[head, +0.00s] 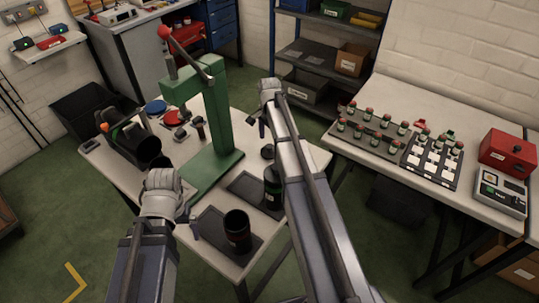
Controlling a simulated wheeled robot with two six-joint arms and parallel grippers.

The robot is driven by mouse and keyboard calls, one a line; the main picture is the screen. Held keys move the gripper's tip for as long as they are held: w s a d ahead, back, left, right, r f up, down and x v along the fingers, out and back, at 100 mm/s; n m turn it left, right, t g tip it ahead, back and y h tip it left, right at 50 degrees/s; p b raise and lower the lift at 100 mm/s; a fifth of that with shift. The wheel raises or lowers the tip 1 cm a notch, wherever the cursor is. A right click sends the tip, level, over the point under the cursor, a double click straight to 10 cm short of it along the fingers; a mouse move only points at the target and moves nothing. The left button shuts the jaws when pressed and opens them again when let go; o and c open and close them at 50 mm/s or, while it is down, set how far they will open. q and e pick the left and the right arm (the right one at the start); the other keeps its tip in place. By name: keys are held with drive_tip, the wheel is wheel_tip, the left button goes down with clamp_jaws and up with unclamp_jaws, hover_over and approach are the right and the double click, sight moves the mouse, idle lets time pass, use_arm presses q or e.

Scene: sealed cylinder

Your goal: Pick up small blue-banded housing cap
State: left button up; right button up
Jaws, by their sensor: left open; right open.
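I cannot make out a blue band on any small cap in the head view. A small dark round piece (267,152) lies on the worktable (318,157), just left of my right forearm; its band colour is too small to tell. My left gripper (193,227) is open, left of the reddish-rimmed cylinder. My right gripper (257,125) is open above the table's far side.
A green press (221,125) with a red-knobbed lever rises mid-table. A black bin (126,137) and a black cup (148,150) are at the left. A side bench (390,90) at the right holds trays of small bottles and a red box (507,153).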

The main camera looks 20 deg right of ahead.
sight(270, 146)
use_arm(q)
wheel_tip(270, 146, down, 4)
drive_tip(key=b, duration=0.3)
use_arm(e)
wheel_tip(270, 146, down, 4)
drive_tip(key=shift+d+r, duration=0.1)
use_arm(q)
drive_tip(key=shift+r, duration=0.1)
use_arm(e)
drive_tip(key=shift+c, duration=0.2)
drive_tip(key=c, duration=1.1)
use_arm(q)
drive_tip(key=shift+r, duration=0.15)
use_arm(e)
drive_tip(key=shift+r, duration=0.2)
wheel_tip(270, 146, up, 10)
drive_tip(key=p, duration=1)
use_arm(q)
wheel_tip(270, 146, up, 10)
use_arm(e)
drive_tip(key=shift+f, duration=0.1)
use_arm(q)
drive_tip(key=shift+c, duration=0.3)
